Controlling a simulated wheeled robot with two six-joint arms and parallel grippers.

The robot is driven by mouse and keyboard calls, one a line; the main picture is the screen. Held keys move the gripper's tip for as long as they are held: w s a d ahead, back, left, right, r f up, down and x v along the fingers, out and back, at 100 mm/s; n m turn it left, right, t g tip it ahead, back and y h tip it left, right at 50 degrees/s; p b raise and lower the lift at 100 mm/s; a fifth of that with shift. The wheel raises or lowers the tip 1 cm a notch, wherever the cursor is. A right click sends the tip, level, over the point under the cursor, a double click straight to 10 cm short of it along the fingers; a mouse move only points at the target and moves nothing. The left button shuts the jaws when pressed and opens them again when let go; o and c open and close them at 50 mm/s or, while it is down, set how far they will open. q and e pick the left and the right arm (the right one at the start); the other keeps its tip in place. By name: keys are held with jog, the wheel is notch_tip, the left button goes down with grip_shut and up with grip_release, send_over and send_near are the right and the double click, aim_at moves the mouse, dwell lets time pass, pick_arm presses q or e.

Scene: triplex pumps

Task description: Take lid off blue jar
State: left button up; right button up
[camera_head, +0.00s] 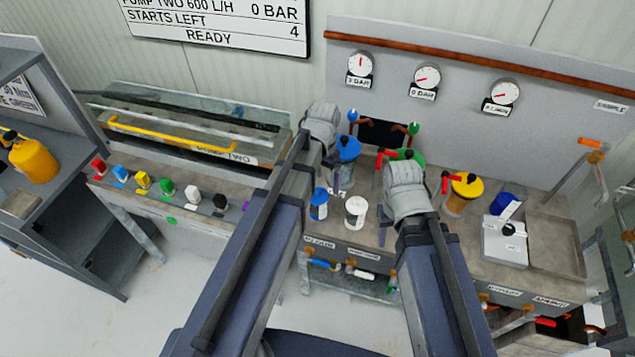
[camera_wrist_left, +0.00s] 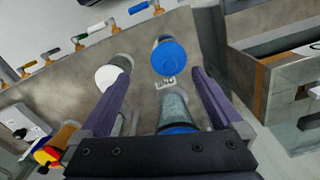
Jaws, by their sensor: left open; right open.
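The large blue-lidded jar (camera_head: 347,150) stands on the bench beside my left wrist in the head view. In the left wrist view, a clear jar (camera_wrist_left: 176,110) with blue at its near end shows low between the fingers, partly cut off by the gripper body. My left gripper (camera_wrist_left: 163,68) is open; its fingers reach along both sides of that jar, and I cannot tell whether they touch it. In the head view my left gripper (camera_head: 336,182) is mostly hidden by its wrist. My right gripper (camera_head: 412,208) is open over the bench, partly hidden by its own wrist.
A small blue-topped jar (camera_head: 319,205) and a white-lidded jar (camera_head: 356,211) stand near the bench's front edge. A green lid (camera_head: 410,156) is behind my right wrist. A yellow-lidded jar (camera_head: 465,188) and a grey scale-like box (camera_head: 505,243) stand to the right.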

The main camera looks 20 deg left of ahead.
aim_at(319, 189)
pick_arm(q)
jog(key=shift+w+a+r, duration=0.4)
jog(key=shift+w+a, duration=0.2)
jog(key=shift+a, duration=0.1)
jog(key=shift+f+b, duration=0.65)
jog(key=shift+f, duration=0.1)
notch_tip(319, 189, down, 7)
jog(key=b, duration=0.6)
jog(key=shift+r+b, duration=0.2)
jog(key=shift+b, duration=0.1)
jog(key=shift+r, duration=0.1)
jog(key=c, duration=1.2)
jog(key=shift+o, duration=0.2)
